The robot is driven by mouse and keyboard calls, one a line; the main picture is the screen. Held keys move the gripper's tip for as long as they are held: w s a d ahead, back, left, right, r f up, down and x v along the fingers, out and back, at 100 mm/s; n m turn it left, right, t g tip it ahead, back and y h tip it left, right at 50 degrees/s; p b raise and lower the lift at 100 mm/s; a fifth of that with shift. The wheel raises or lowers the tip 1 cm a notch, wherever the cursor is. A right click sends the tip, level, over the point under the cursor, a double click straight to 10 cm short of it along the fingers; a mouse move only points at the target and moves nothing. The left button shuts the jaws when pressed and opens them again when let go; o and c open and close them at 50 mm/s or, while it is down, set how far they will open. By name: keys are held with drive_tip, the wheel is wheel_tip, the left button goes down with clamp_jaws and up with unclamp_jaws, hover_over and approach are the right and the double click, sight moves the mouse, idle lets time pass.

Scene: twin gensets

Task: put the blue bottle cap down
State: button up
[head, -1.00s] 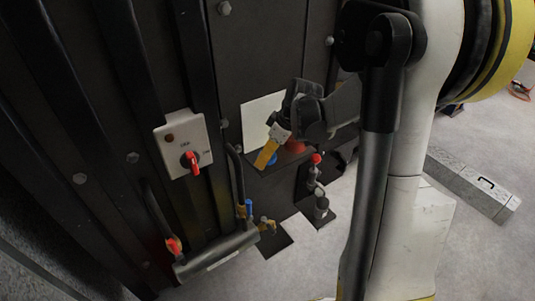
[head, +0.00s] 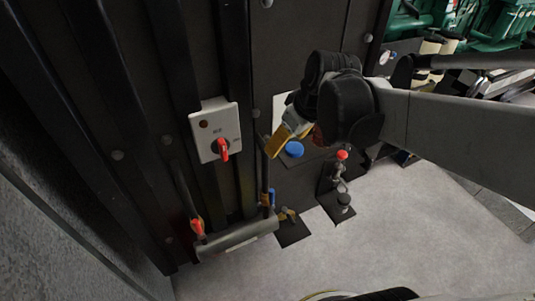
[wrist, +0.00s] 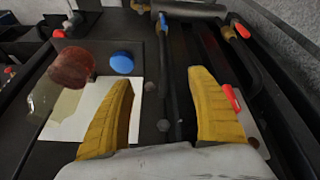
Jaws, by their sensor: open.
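The blue bottle cap (head: 293,149) rests on a dark ledge against the dark panel.
A red translucent round thing (wrist: 72,67) and a clear greenish vessel (wrist: 45,97) are left of the cap, near a white sheet (wrist: 78,112). A switch box (head: 215,130) with a red knob is on the panel. A grey pipe (head: 238,238) and a red-topped valve (head: 342,156) are below.

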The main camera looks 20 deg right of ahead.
drive_tip(key=s+a+m+t, duration=0.2)
drive_tip(key=s+a+m, duration=0.1)
drive_tip(key=s+a, duration=0.4)
drive_tip(key=shift+s+a+r+h, duration=0.15)
drive_tip(key=shift+s+r+h, duration=0.2)
drive_tip(key=shift+s, duration=0.75)
drive_tip(key=shift+f, duration=0.2)
